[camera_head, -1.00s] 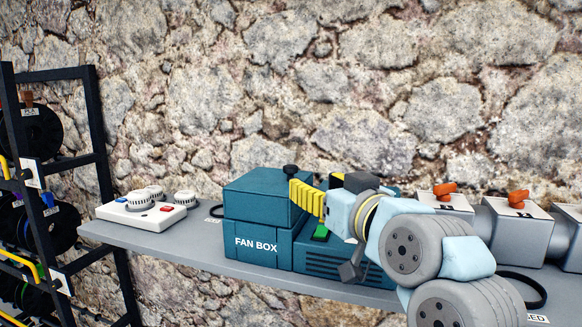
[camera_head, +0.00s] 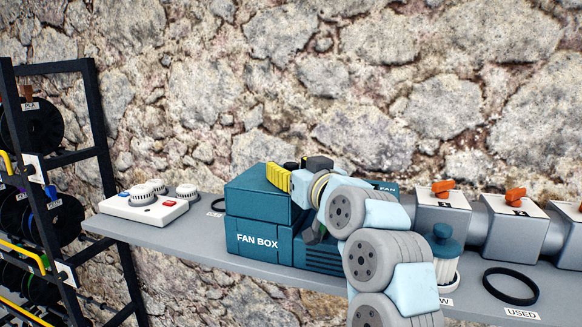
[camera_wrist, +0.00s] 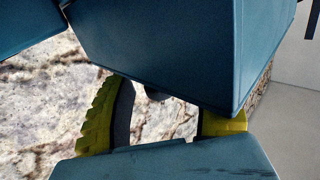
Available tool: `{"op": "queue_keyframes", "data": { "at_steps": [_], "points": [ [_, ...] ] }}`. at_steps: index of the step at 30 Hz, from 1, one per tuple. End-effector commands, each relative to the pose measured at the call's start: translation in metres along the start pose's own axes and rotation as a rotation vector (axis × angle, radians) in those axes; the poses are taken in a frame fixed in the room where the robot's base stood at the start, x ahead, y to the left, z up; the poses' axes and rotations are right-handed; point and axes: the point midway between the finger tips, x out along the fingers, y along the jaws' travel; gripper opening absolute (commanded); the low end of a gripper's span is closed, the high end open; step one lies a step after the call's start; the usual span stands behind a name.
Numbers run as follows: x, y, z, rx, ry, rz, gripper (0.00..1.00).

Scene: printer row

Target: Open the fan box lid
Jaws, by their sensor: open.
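The teal fan box (camera_head: 262,241) stands on the shelf. Its lid (camera_head: 255,200) sits level on top and looks closed. My gripper (camera_head: 278,178) is at the lid's right top edge, its yellow fingers pointing left. The lid's black knob is hidden behind the fingers in the head view. In the wrist view my gripper (camera_wrist: 160,120) has its two yellow fingers wide apart. A large teal block (camera_wrist: 155,45), probably the lid, fills the top. A small dark rounded part (camera_wrist: 156,95), probably the knob, shows between the fingers; I cannot tell whether they touch it.
A white control panel with dials (camera_head: 145,208) stands left on the grey shelf (camera_head: 190,235). A spool rack (camera_head: 50,165) is at far left. Grey boxes with orange handles (camera_head: 515,215), a teal-topped cartridge (camera_head: 446,255) and a black ring (camera_head: 510,286) are right. The stone wall is behind.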

Motion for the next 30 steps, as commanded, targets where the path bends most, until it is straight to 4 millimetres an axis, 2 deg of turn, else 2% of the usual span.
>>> {"op": "queue_keyframes", "data": {
  "at_steps": [4,5,10,11,23,30],
  "points": [
    [0.000,0.000,0.000,0.000,0.001,0.000,0.58],
    [0.000,0.000,0.000,0.000,0.001,0.000,0.52],
    [0.000,0.000,0.000,0.000,0.001,0.000,0.04],
    [0.000,0.000,0.000,0.000,0.001,0.000,0.00],
    [0.002,-0.002,-0.004,-0.024,-0.023,0.000,0.00],
    [0.006,-0.007,-0.016,-0.095,-0.087,0.003,0.00]
  ]
}}
